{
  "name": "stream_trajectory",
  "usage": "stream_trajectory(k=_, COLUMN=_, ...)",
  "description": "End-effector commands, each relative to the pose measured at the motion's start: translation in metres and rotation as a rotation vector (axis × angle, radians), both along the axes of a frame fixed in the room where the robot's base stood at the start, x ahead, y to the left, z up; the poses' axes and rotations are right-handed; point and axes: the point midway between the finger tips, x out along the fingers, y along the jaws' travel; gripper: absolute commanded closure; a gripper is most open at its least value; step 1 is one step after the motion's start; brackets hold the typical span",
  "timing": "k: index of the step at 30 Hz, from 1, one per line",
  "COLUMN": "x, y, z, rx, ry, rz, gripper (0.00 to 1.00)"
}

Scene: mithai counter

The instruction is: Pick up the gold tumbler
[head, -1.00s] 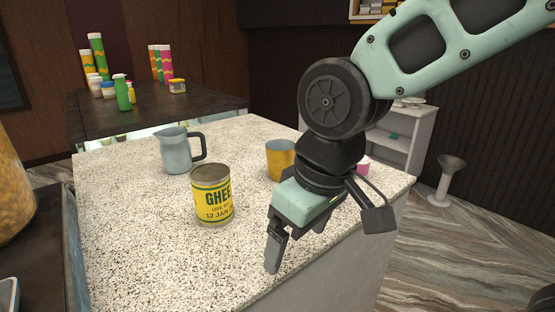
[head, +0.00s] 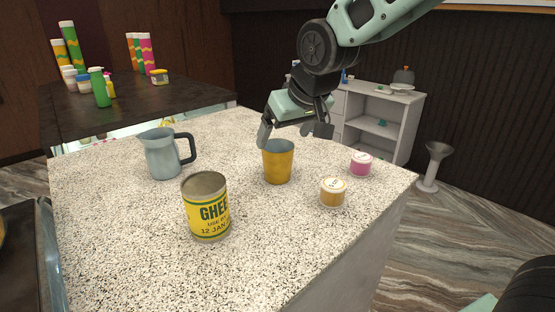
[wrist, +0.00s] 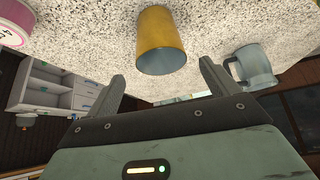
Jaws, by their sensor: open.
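The gold tumbler (head: 278,163) stands upright on the speckled counter, right of the ghee tin. In the wrist view the tumbler (wrist: 161,42) shows between and beyond my two fingertips, with its open mouth facing the camera. My gripper (head: 284,136) is just above and behind the tumbler in the head view. Its jaws are open and empty; both fingers show apart in the wrist view (wrist: 158,80). In the head view the near finger hangs close to the tumbler's left rim, and I cannot tell if it touches.
The ghee tin (head: 206,208) and grey jug (head: 163,155) stand left of the tumbler. An orange jar (head: 333,193) and a pink jar (head: 361,165) stand to its right. The counter's front is bare (head: 130,250). A white shelf unit (head: 400,128) stands beyond.

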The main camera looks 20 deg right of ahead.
Motion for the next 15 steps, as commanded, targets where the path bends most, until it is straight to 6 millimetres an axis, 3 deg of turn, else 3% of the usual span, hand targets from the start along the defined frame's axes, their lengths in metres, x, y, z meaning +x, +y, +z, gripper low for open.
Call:
stream_trajectory(k=8, x=0.01, y=0.002, z=-0.018, rx=0.0, ry=0.002, rz=-0.001, gripper=0.13)
stream_trajectory(k=15, x=0.019, y=0.006, z=-0.049, rx=-0.002, ry=0.005, rz=0.002, gripper=0.13)
